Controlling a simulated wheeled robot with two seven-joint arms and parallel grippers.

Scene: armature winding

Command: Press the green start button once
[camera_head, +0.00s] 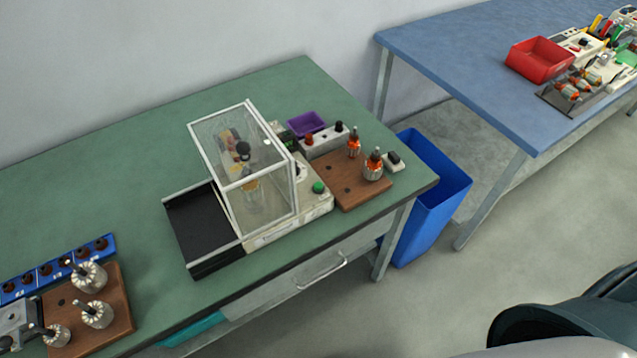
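The green start button (318,187) sits on the front right corner of the pale winding machine base (285,229) on the green table. A clear guard box with a white frame (241,187) stands over the machine, left of the button. The button's top is uncovered. Neither of my grippers shows in the head view.
A wooden board (350,193) with copper-wound armatures stands right of the machine, a purple bin (307,123) behind it. A black tray (188,222) lies left of the guard. Another board (119,306) holds bare armatures. A blue bin (440,190) stands beside the green table (120,165).

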